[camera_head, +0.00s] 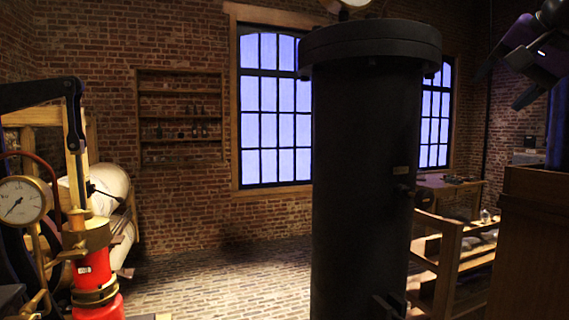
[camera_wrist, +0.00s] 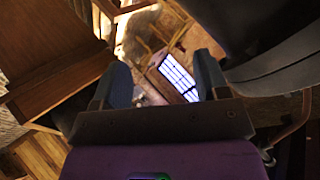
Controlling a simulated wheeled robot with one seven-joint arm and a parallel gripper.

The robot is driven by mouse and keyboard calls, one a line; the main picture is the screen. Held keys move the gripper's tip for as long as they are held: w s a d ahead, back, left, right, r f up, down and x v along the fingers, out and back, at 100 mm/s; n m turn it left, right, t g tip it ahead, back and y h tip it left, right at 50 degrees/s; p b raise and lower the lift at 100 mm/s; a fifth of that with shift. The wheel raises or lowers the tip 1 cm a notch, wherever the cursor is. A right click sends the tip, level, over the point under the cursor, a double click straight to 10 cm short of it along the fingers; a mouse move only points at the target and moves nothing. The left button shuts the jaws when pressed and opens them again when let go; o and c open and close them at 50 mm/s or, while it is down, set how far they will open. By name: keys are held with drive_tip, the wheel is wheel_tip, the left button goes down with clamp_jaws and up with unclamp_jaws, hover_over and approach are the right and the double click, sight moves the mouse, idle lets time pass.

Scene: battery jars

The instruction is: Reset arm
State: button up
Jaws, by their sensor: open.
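My gripper (camera_wrist: 162,72) shows in the wrist view with its two blue-grey fingers spread apart and nothing between them. In the head view my gripper (camera_head: 503,85) is raised at the top right, tilted, with a purple body and dark fingers. It is high above a brown wooden cabinet (camera_head: 534,240), apart from it in that view. The task names no object.
A tall black cylinder (camera_head: 366,180) stands in the middle foreground. A red device (camera_head: 93,270) and a pressure gauge (camera_head: 22,200) are at the left. Wooden shelving (camera_head: 452,262) stands right of the cylinder. Brick floor (camera_head: 225,282) is clear between.

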drive_tip(key=s+a+f+n+g, duration=0.1)
drive_tip(key=s+f+n, duration=0.2)
drive_tip(key=f, duration=0.6)
drive_tip(key=s+a+f+n+g, duration=0.2)
drive_tip(key=s+f, duration=0.5)
drive_tip(key=f, duration=0.2)
drive_tip(key=s+a+f+n+g+h, duration=0.1)
drive_tip(key=s+a+f+n+g, duration=0.1)
drive_tip(key=s+f, duration=0.3)
wheel_tip(320, 180, down, 4)
drive_tip(key=shift+s+f+n, duration=0.1)
drive_tip(key=shift+s+n, duration=0.25)
drive_tip(key=shift+n, duration=0.45)
drive_tip(key=shift+w, duration=0.1)
drive_tip(key=shift+c, duration=0.4)
